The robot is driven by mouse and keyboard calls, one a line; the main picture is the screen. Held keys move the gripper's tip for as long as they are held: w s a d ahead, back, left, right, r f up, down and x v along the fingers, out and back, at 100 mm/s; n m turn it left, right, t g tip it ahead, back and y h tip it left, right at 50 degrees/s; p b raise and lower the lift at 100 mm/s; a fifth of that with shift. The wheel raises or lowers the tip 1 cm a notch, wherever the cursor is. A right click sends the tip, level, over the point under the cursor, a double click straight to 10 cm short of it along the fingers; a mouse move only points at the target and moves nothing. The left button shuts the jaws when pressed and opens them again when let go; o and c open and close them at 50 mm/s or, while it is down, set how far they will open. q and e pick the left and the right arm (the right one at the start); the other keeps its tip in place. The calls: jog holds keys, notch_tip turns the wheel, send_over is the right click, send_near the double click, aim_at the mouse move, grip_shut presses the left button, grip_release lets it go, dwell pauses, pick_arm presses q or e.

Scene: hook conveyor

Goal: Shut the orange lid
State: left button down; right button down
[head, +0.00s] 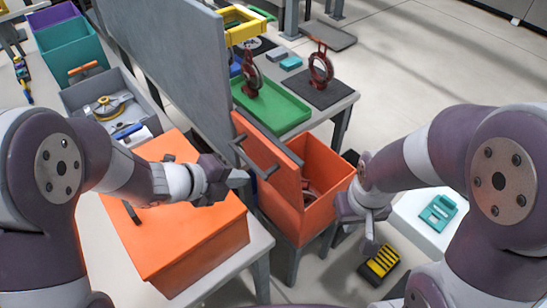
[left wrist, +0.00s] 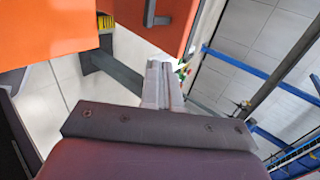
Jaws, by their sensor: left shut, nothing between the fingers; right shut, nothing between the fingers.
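The orange lid (head: 268,172) stands upright at the left side of an open orange bin (head: 325,203), with a dark bar handle on its face. In the left wrist view an orange panel with a grey handle (left wrist: 157,20), which looks like the lid, is at the top. My left gripper (head: 243,178) is shut and empty, just left of the lid; I cannot tell if it touches it. Its closed fingers also show in the left wrist view (left wrist: 162,85). My right gripper (head: 369,235) is shut and empty, to the right of the bin. The bin's inside is partly hidden.
A large orange box (head: 190,250) fills the table under my left arm. A grey partition (head: 185,60) stands behind it. A green tray (head: 275,110) and red hook stands occupy the table beyond. A black and yellow item (head: 380,263) lies below my right gripper.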

aim_at(285, 166)
pick_arm(q)
jog(key=w+d+f, duration=0.1)
jog(key=d, duration=0.1)
jog(key=w+d+f+p, duration=0.1)
jog(key=w+d, duration=0.1)
jog(key=d, duration=0.1)
jog(key=w+d+f, duration=0.2)
jog(key=d, duration=0.1)
jog(key=shift+w+d+p, duration=0.1)
jog(key=shift+w+p, duration=0.15)
jog(key=shift+p, duration=0.15)
jog(key=shift+d, duration=0.15)
jog(key=shift+w+f, duration=0.1)
jog(key=shift+w, duration=0.1)
